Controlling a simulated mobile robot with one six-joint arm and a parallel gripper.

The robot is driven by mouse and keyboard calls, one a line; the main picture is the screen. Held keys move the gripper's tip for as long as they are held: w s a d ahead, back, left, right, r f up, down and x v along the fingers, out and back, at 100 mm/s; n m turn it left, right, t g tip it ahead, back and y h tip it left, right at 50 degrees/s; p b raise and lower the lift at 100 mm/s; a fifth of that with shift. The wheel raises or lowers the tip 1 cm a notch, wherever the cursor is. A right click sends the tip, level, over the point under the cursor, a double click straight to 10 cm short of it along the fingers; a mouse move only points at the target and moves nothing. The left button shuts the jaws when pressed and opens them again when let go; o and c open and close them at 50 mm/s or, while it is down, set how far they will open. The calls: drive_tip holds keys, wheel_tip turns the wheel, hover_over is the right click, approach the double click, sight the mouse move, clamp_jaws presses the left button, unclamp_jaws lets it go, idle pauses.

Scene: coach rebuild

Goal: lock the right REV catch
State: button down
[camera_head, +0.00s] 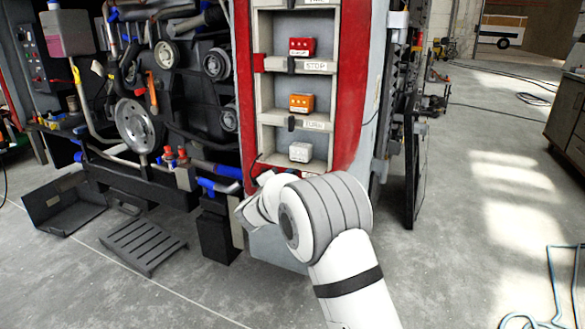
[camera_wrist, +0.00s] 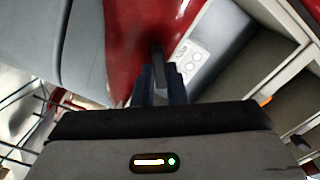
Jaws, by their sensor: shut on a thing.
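A red and grey cabinet (camera_head: 354,85) stands in the middle of the head view, with open compartments one above another. The lowest visible one holds a white block (camera_head: 300,152); my arm covers the shelf edge below it, and I read no REV label. In the wrist view, my gripper (camera_wrist: 160,82) is shut on a narrow dark catch lever (camera_wrist: 157,56) beside the red panel (camera_wrist: 130,40). Its fingers hide the lever's lower part. I cannot tell whether this catch is locked. In the head view, my wrist hides the fingertips.
A red block (camera_head: 301,47) and an orange block (camera_head: 301,103) sit in upper compartments; labels read STOP and TURN. Exposed machinery with a pulley (camera_head: 135,125) fills the left. A slatted grey tray (camera_head: 143,244) lies on the floor. Floor to the right is mostly open, with cables.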

drive_tip(key=shift+s+a+f+n+p, duration=0.1)
drive_tip(key=shift+f+n+p, duration=0.05)
drive_tip(key=shift+n+p, duration=1.55)
drive_tip(key=shift+w+a+f+n+p, duration=0.1)
drive_tip(key=shift+n+p, duration=1.35)
drive_tip(key=shift+n, duration=0.5)
drive_tip(key=shift+s+f+n+p, duration=0.1)
drive_tip(key=shift+f+n+p, duration=0.05)
drive_tip(key=shift+n+p, duration=1.55)
drive_tip(key=shift+d+f+n, duration=0.1)
drive_tip(key=shift+n, duration=0.25)
drive_tip(key=c, duration=1.7)
unclamp_jaws()
drive_tip(key=shift+c, duration=0.2)
drive_tip(key=shift+o, duration=1.4)
drive_tip(key=shift+r, duration=0.2)
drive_tip(key=shift+r, duration=0.1)
